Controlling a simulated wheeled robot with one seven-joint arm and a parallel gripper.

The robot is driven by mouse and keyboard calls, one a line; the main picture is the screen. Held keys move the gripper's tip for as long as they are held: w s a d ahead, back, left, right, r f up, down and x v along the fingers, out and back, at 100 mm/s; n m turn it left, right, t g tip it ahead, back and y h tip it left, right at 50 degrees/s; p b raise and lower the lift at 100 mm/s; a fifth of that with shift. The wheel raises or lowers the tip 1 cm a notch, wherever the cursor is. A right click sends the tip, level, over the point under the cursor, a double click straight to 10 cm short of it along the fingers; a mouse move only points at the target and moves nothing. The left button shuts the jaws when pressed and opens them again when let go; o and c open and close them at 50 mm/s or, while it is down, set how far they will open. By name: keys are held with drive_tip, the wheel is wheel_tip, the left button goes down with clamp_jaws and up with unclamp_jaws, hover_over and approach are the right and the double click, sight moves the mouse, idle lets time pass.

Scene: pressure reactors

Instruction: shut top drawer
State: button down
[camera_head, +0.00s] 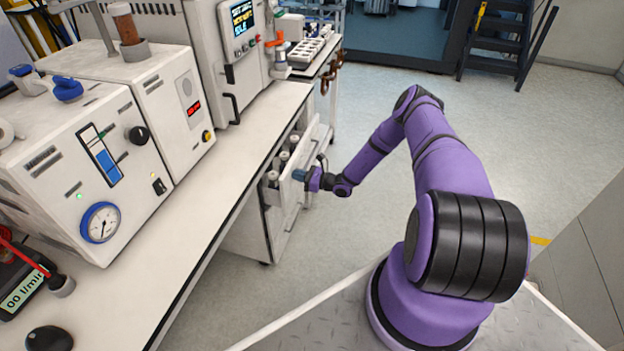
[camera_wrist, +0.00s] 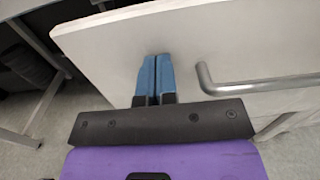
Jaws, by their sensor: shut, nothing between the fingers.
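The top drawer (camera_head: 291,180) of the white cabinet under the bench is pulled partly out, with several white-capped containers (camera_head: 284,156) standing inside it. My gripper (camera_head: 299,175) is at the outer face of the drawer front. In the wrist view, the blue fingers of my gripper (camera_wrist: 157,75) are together and point at the pale drawer front (camera_wrist: 210,45), with nothing between them. The tips seem to meet the panel, but I cannot tell if they press on it. The grey bar handle (camera_wrist: 255,86) is to the right of the fingers, apart from them.
The white bench top (camera_head: 205,205) overhangs the cabinet and carries white instrument boxes (camera_head: 100,170) and a reactor unit (camera_head: 225,60). Black steps (camera_head: 497,40) stand at the back. The grey floor (camera_head: 340,235) beside the drawer is clear.

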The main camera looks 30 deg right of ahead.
drive_tip(key=x, duration=0.8)
drive_tip(key=shift+w+a, duration=0.3)
drive_tip(key=shift+w+a+r, duration=0.15)
drive_tip(key=shift+r, duration=0.05)
drive_tip(key=v, duration=1.5)
drive_tip(key=shift+f, duration=0.2)
